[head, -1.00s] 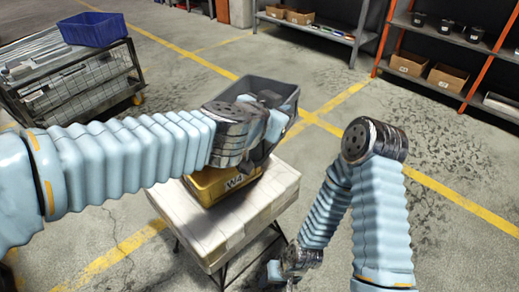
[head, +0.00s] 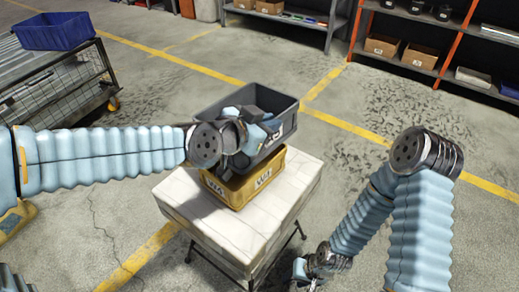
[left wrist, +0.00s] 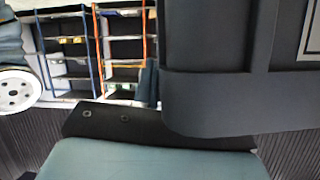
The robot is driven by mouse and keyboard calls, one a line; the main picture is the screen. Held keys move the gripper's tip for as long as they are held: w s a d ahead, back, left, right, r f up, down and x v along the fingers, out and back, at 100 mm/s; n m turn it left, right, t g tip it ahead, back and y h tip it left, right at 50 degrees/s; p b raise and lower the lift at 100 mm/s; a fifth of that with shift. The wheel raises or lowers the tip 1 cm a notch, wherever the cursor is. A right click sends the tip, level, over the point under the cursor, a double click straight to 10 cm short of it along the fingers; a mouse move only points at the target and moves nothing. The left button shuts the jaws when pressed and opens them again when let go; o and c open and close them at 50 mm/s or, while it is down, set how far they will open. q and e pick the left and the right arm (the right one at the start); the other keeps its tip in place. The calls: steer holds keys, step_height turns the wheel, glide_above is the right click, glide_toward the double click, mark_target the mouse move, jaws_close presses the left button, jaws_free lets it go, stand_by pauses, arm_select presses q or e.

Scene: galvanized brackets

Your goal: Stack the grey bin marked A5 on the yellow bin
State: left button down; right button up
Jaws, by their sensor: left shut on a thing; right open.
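The grey bin (head: 284,110) hangs from my left gripper (head: 256,121), which is shut on its near-left wall. An A5 label shows on its right-hand side. The grey bin also fills the upper right of the left wrist view (left wrist: 215,105). The yellow bin (head: 238,194), marked W4, stands on a pale block-topped stand (head: 225,232). The grey bin is over the yellow bin and hides most of its opening; I cannot tell whether they touch. My right gripper (head: 304,272) is open and empty, low beside the stand's front right.
A wire cart (head: 62,92) with a blue bin (head: 52,31) stands at the left. Shelves with orange posts (head: 455,45) and a grey shelf (head: 290,18) stand at the back. The floor between has yellow lines and is clear.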

arm_select(q)
steer(key=shift+w+a+f+p, duration=0.1)
steer(key=shift+a+f+p, duration=0.3)
steer(key=shift+f, duration=0.15)
steer(key=shift+a+f, duration=0.4)
steer(key=shift+f, duration=0.05)
step_height(320, 180, down, 3)
steer(key=shift+a+f+b, duration=0.1)
steer(key=shift+f+b, duration=0.05)
steer(key=shift+b, duration=0.15)
steer(key=c, duration=1.2)
jaws_free()
arm_select(e)
steer(key=shift+d+f, duration=0.1)
steer(key=shift+f, duration=0.55)
arm_select(q)
steer(key=shift+p+v, duration=1.25)
steer(key=shift+v, duration=4.75)
arm_select(e)
steer(key=shift+r, duration=1.3)
